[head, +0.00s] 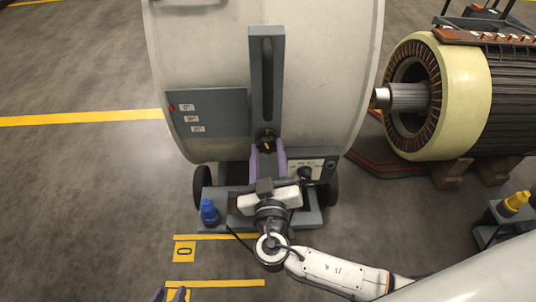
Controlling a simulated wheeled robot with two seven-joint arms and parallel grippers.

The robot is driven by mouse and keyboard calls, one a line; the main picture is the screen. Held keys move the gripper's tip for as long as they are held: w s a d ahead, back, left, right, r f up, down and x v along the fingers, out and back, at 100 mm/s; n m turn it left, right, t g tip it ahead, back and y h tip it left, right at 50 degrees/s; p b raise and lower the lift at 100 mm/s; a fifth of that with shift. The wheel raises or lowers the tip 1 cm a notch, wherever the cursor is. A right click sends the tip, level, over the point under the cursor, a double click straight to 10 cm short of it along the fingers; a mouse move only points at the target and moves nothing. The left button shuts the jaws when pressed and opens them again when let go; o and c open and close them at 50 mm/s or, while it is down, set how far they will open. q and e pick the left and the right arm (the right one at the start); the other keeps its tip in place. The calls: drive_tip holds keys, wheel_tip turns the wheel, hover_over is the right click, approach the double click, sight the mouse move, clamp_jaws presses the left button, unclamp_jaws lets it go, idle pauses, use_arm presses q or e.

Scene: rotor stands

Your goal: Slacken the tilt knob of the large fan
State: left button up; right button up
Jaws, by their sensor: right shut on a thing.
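The large fan (215,60) is a big pale drum on a low grey wheeled base. A grey slotted bracket (279,75) runs down its side. The dark tilt knob (266,135) with a yellow mark sits at the lower end of the slot. My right gripper (267,149) reaches up to it from below, its purple fingers shut on the knob, one on each side, partly covering it. My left gripper (169,295) shows only as purple fingertips at the bottom edge, apart, with nothing visible between them.
A grey plate with angle labels (208,113) is on the drum. The base carries a blue knob (209,211) and a small dark knob on a panel (305,174). A large cream rotor (465,95) lies on wooden blocks at right. A yellow-topped item (515,202) stands nearby. Floor at left is clear.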

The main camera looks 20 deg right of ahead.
drive_tip(key=shift+n, duration=1)
drive_tip(key=n, duration=0.3)
drive_tip(key=shift+n, duration=0.3)
drive_tip(key=n, duration=0.4)
drive_tip(key=shift+a+n+p, duration=0.15)
drive_tip(key=shift+n+p, duration=0.15)
drive_tip(key=n, duration=0.2)
drive_tip(key=shift+w+n+p, duration=0.1)
drive_tip(key=shift+n+p, duration=0.2)
drive_tip(key=shift+p, duration=0.05)
drive_tip(key=shift+f+n+p, duration=0.1)
drive_tip(key=shift+n+p, duration=0.2)
drive_tip(key=shift+n, duration=0.6)
drive_tip(key=n+p, duration=0.1)
drive_tip(key=n, duration=0.3)
drive_tip(key=shift+f, duration=0.1)
use_arm(q)
drive_tip(key=shift+a+r+p, duration=0.2)
drive_tip(key=shift+r+p, duration=0.25)
drive_tip(key=shift+r, duration=0.4)
use_arm(e)
drive_tip(key=shift+f+n, duration=0.1)
drive_tip(key=shift+n, duration=0.8)
use_arm(q)
drive_tip(key=shift+m, duration=0.3)
drive_tip(key=shift+s+f, duration=0.1)
drive_tip(key=shift+f, duration=0.05)
